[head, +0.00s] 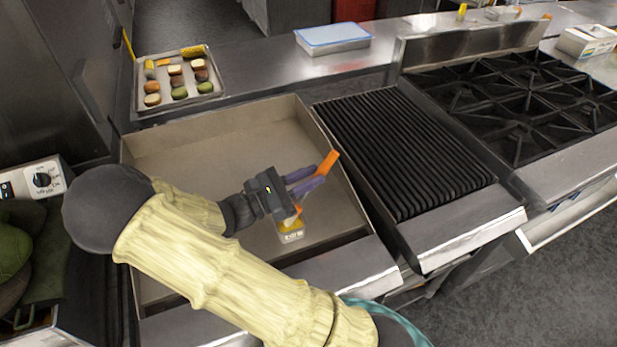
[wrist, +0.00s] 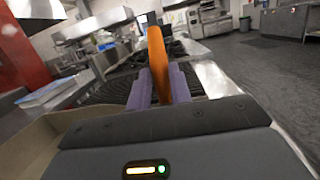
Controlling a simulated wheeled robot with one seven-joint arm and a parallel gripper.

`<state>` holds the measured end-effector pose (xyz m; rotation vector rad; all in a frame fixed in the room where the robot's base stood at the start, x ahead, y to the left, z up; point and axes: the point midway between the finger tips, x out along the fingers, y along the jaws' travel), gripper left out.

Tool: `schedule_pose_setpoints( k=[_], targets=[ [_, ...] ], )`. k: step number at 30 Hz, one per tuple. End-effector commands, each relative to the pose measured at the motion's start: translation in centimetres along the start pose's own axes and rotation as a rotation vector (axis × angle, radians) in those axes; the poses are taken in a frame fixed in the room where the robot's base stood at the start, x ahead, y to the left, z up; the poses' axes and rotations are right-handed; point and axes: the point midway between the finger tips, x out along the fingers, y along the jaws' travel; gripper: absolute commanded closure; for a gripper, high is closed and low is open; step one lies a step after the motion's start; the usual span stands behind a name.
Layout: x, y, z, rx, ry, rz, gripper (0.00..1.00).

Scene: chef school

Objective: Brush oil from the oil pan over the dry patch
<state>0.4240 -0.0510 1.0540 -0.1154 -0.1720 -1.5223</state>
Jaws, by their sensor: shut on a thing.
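My gripper (head: 304,183) is shut on the orange handle of a brush (head: 328,163), with the handle sticking out past the purple fingers. The orange brush also shows in the wrist view (wrist: 157,62), upright between the fingers. A small clear oil pan (head: 291,232) with yellow oil stands on the flat griddle (head: 220,140), just below my gripper. An orange and yellow part of the brush shows right above the pan. I cannot tell whether its tip touches the oil, as my gripper partly hides it. I cannot make out a dry patch on the griddle.
A ribbed grill (head: 405,150) lies right of the griddle, with gas burners (head: 520,95) beyond. A tray (head: 143,103) of vegetables and a blue-lidded container (head: 333,38) stand behind. The griddle has raised walls; its back left surface is clear.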

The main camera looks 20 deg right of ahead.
Motion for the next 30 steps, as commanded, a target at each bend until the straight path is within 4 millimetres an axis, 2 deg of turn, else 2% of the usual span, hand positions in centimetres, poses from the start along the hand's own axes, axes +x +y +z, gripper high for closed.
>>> schedule_pose_setpoints(
  k=[30],
  targets=[
    [-0.09, -0.01, -0.47, -0.001, 0.0, 0.0, 1.0]
  ],
)
